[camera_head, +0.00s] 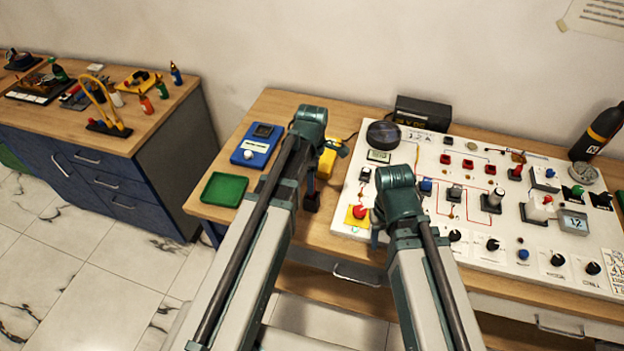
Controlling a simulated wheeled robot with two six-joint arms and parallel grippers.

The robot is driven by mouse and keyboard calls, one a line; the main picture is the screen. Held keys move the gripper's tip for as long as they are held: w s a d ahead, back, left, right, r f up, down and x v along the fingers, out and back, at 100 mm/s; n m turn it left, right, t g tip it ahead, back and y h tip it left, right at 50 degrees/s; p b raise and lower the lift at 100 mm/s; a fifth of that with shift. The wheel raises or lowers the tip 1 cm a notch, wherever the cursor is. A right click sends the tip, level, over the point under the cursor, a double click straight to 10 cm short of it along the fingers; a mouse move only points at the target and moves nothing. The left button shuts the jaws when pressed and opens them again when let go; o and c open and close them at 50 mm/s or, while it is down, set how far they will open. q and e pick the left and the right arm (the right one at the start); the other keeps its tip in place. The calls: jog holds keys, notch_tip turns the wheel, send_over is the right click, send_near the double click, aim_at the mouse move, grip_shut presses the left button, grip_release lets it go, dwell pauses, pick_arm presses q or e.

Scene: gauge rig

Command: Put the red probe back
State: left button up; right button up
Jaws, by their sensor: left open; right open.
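I cannot pick out the red probe with certainty. A yellow instrument (327,160) stands on the bench just right of my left arm, which partly covers it. A dark lead rises at its right. My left gripper (312,201) seems to be the small dark part low beside my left arm, near the bench's front edge. It is open, and its fingers are mostly hidden.
A blue meter (256,146) and a green tray (224,189) lie left of my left arm. A black box (422,113) stands behind the panel. A dark bottle (597,132) stands at the back right. A separate blue cabinet (110,190) with tools is at left.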

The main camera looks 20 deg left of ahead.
pick_arm(q)
notch_tip(320, 180, up, 10)
jog(key=p, duration=0.9)
jog(key=s+d+m, duration=0.5)
jog(key=s+m, duration=0.2)
jog(key=m, duration=0.4)
jog(key=s+d+m+y, duration=0.1)
jog(key=s+d+m, duration=0.4)
jog(key=m, duration=0.7)
jog(key=shift+s+d+f+b, duration=0.2)
jog(key=shift+s+d+b, duration=0.1)
jog(key=shift+s, duration=0.85)
pick_arm(e)
notch_tip(320, 180, up, 9)
jog(key=shift+r, duration=0.2)
pick_arm(q)
jog(key=shift+f, duration=0.1)
pick_arm(e)
jog(key=shift+f, duration=0.1)
pick_arm(q)
notch_tip(320, 180, down, 9)
jog(key=b, duration=0.8)
jog(key=shift+r+b, duration=0.2)
jog(key=shift+b, duration=0.2)
pick_arm(e)
notch_tip(320, 180, down, 9)
jog(key=shift+r, duration=0.2)
